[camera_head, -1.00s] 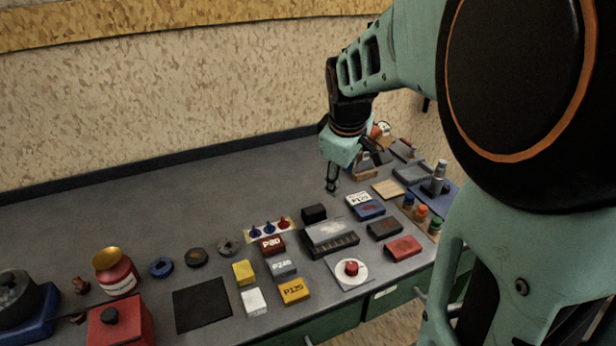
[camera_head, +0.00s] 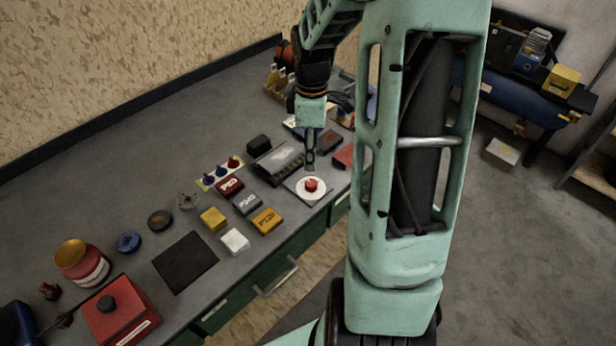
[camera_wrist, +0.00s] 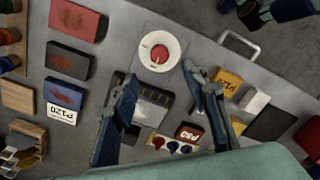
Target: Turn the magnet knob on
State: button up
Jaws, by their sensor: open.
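The knob is a small red cap (camera_head: 311,184) on a round white dial (camera_head: 302,191), set on a grey plate near the front edge of the bench. In the wrist view the red knob (camera_wrist: 159,53) and white dial (camera_wrist: 146,62) lie just beyond my fingertips, in line with the gap between them. My gripper (camera_head: 310,168) points down just behind the knob in the head view. In the wrist view my gripper (camera_wrist: 160,78) has its two fingers spread apart with nothing held between them. Its exact height above the knob is hard to tell.
A dark ridged box (camera_head: 279,160) stands behind the dial. Labelled blocks, such as the yellow one (camera_head: 266,221), lie to the left. A dark block (camera_wrist: 69,60) and a red block (camera_wrist: 76,19) lie on the other side. A drawer handle (camera_wrist: 240,42) is close by.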

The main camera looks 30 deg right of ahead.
aim_at(311, 183)
notch_tip(311, 183, down, 10)
jog(key=shift+f, duration=0.25)
dwell(0.3)
grip_shut()
